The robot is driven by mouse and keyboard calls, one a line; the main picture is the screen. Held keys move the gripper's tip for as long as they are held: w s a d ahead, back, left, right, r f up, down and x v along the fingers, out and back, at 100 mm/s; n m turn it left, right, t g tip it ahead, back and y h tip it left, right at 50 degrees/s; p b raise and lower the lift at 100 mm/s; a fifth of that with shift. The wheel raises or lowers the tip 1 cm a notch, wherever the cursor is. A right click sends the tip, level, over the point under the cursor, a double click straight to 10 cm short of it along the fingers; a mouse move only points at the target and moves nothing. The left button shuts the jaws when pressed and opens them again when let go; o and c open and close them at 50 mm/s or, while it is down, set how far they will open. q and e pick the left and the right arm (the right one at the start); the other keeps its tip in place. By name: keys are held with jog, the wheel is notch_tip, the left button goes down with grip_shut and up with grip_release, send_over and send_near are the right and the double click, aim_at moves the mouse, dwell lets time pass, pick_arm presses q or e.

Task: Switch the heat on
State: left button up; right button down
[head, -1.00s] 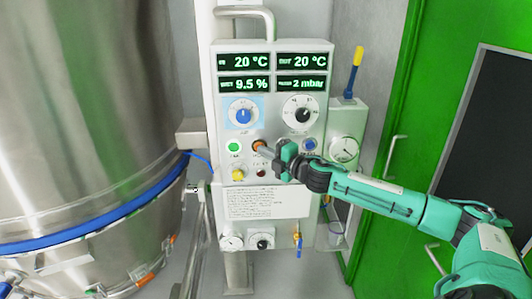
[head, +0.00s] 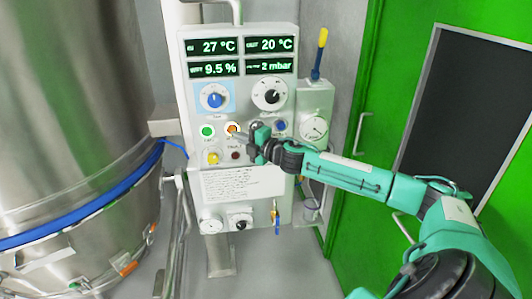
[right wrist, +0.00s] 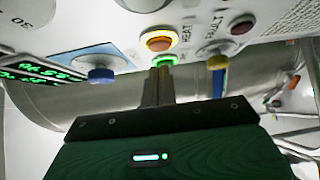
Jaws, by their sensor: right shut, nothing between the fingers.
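The control panel (head: 241,100) stands ahead of me. Its orange heat button (head: 232,128) has a bright ring around it; it also shows in the right wrist view (right wrist: 158,40), beside the label HEAT. The upper left display (head: 212,47) reads 27 °C and the upper right one (head: 269,45) reads 20 °C. My right gripper (head: 241,134) is shut and empty, its tips just right of the heat button. In the right wrist view its fingers (right wrist: 160,70) end close to the button, seemingly apart from it. My left gripper is not in view.
A green button (head: 207,131), a yellow knob (head: 212,158) and a blue button (head: 280,126) are close to the heat button. Two dials sit above. A large steel vessel (head: 75,120) stands at left, a green door (head: 400,80) at right.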

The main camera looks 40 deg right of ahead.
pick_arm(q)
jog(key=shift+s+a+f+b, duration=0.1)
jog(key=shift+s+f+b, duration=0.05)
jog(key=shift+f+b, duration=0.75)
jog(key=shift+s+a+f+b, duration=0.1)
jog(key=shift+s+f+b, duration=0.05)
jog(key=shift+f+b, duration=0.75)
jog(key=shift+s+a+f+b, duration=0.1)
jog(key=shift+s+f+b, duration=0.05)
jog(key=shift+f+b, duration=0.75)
pick_arm(e)
jog(key=v, duration=1)
jog(key=shift+s+a+f, duration=0.15)
jog(key=shift+s+a, duration=0.2)
jog(key=shift+s, duration=0.05)
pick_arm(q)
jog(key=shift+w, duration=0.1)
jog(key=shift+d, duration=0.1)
